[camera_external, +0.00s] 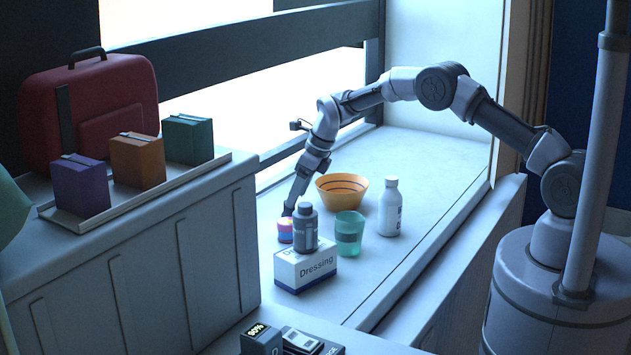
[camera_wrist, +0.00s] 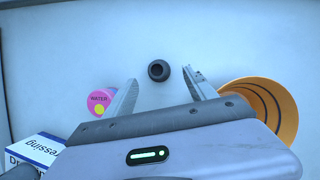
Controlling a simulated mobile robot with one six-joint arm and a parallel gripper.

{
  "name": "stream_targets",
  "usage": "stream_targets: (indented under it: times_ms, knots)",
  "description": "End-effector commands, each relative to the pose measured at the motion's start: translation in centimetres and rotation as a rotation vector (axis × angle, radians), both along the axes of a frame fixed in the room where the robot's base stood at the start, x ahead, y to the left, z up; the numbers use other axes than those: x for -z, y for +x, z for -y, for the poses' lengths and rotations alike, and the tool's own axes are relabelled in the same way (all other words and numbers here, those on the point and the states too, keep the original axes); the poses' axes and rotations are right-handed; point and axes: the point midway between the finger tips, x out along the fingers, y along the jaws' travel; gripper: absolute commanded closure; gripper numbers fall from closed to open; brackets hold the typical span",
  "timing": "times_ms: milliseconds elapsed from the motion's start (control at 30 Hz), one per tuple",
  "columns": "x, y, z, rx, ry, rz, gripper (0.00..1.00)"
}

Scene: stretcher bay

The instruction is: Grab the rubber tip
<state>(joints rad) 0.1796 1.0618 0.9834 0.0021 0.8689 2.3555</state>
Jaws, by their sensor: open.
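The rubber tip (camera_wrist: 158,71) is a small black round piece with a hole in its top. In the wrist view it sits on the pale surface, near the picture's middle. My gripper (camera_wrist: 162,80) is open, with one finger to the left of the tip and one to the right, and clear space on both sides. I cannot tell its exact height above the tip. In the external view my gripper (camera_external: 289,209) points down behind the pink cup and the dark bottle, and the rubber tip is not visible there.
A pink container marked WATER (camera_wrist: 101,100) is close outside the left finger. An orange bowl (camera_wrist: 283,95) is close to the right finger. A Dressing box (camera_external: 305,270) bears a dark bottle (camera_external: 306,232). A green cup (camera_external: 349,240) and white bottle (camera_external: 390,212) stand right.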

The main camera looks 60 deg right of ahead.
Motion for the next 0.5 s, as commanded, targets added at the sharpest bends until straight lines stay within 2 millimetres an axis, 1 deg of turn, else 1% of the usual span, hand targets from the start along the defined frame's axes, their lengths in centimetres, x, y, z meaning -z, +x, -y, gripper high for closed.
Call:
stream_targets:
  times_ms: [33, 100, 200, 300, 467, 500]
  knots:
    - [1.3, 0.1, -0.2, 0.000, 0.000, -0.002, 0.35]
    - [2.9, 0.4, -0.4, -0.001, 0.001, -0.003, 0.35]
    - [4.4, 1.1, -0.5, -0.001, 0.000, -0.002, 0.35]
    - [4.8, 1.4, -0.6, 0.000, 0.001, -0.001, 0.35]
    - [4.7, 1.3, -0.6, 0.000, 0.001, -0.001, 0.35]
    - [4.7, 1.3, -0.6, 0.000, 0.001, -0.001, 0.39]
